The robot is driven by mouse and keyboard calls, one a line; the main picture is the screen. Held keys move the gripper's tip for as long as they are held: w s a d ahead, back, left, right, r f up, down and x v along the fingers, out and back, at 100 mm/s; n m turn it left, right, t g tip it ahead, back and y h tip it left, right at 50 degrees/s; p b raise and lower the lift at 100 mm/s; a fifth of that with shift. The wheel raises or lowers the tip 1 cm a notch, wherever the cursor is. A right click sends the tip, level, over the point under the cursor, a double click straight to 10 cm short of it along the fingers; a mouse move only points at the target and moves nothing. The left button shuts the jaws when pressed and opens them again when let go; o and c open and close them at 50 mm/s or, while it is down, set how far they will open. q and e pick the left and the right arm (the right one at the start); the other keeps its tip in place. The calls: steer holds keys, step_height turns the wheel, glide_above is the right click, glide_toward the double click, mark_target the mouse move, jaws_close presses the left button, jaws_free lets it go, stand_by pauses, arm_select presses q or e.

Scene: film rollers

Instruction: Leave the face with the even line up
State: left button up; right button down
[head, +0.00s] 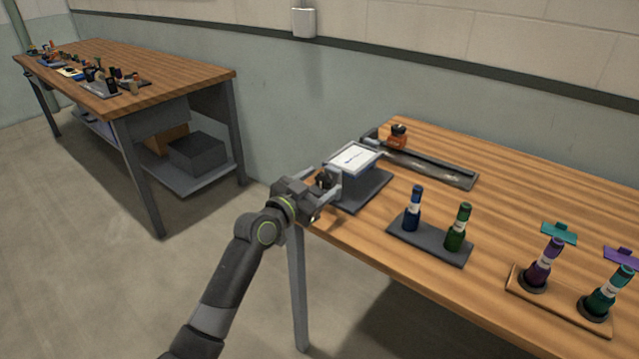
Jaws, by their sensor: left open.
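A block (352,159) with a white upper face stands at the left end of the near table, over a dark pad (367,193). A dark bluish mark runs across that white face; I cannot tell whether its line is even. The block's other faces are mostly hidden or too small to read. My left gripper (330,187) is open at the block's near left side, with its fingers close to the block. I cannot tell whether they touch it. My right gripper is not in view.
To the right are a blue bottle (412,212) and a green bottle (458,229) on a dark tray, then purple and teal bottles on a wooden board. Bare tabletop lies behind them.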

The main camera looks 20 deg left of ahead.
arm_select(q)
steer(key=shift+w+d, duration=0.1)
steer(key=shift+w, duration=0.05)
steer(key=c, duration=1)
